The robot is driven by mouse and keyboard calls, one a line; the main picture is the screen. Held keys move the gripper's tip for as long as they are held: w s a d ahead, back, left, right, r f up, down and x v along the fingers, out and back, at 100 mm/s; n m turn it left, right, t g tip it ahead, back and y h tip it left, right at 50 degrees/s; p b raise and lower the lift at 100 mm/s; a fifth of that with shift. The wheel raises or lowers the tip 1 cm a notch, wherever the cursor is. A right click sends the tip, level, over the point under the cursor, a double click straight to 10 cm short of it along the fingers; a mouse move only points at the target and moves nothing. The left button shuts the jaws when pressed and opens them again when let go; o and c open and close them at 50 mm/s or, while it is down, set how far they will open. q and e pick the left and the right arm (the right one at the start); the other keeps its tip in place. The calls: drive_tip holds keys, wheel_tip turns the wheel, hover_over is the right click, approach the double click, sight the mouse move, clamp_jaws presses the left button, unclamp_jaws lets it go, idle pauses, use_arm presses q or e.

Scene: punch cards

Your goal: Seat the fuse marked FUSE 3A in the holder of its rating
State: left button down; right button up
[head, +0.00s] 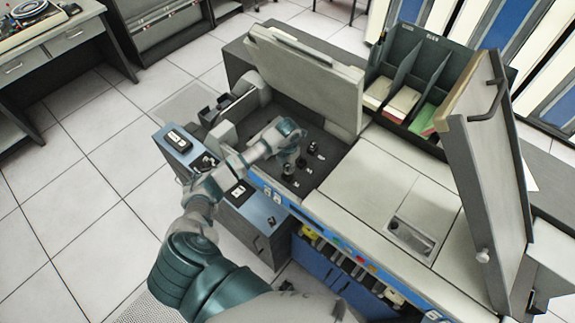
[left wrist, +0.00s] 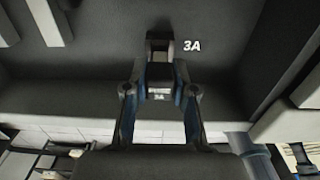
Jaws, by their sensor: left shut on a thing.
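My left gripper (head: 297,157) reaches down into the dark open bay (head: 335,139) of the machine in the head view. In the left wrist view the left gripper (left wrist: 160,92) is shut on a small fuse (left wrist: 159,97) with a pale label that ends in 3A. A dark holder (left wrist: 160,48) lies straight ahead of the fingertips, with a white 3A mark (left wrist: 191,45) beside it. The fuse lines up with this holder; I cannot tell whether it touches or sits in it. Other small dark holders (head: 288,170) with white marks show in the head view. My right gripper is not in view.
A raised lid (head: 305,78) stands behind the bay. A blue-topped side cabinet (head: 262,208) holds small black items (head: 179,140) at the left. A compartment rack with cards (head: 402,105) and an upright panel (head: 490,175) stand at the right.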

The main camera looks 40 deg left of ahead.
sight(287, 171)
use_arm(q)
drive_tip(key=shift+a+f+b, duration=0.1)
drive_tip(key=shift+f+b, duration=1)
drive_tip(key=shift+f, duration=0.6)
drive_tip(key=c, duration=0.9)
unclamp_jaws()
drive_tip(key=shift+o, duration=0.2)
wheel_tip(287, 171, up, 12)
drive_tip(key=shift+f, duration=0.1)
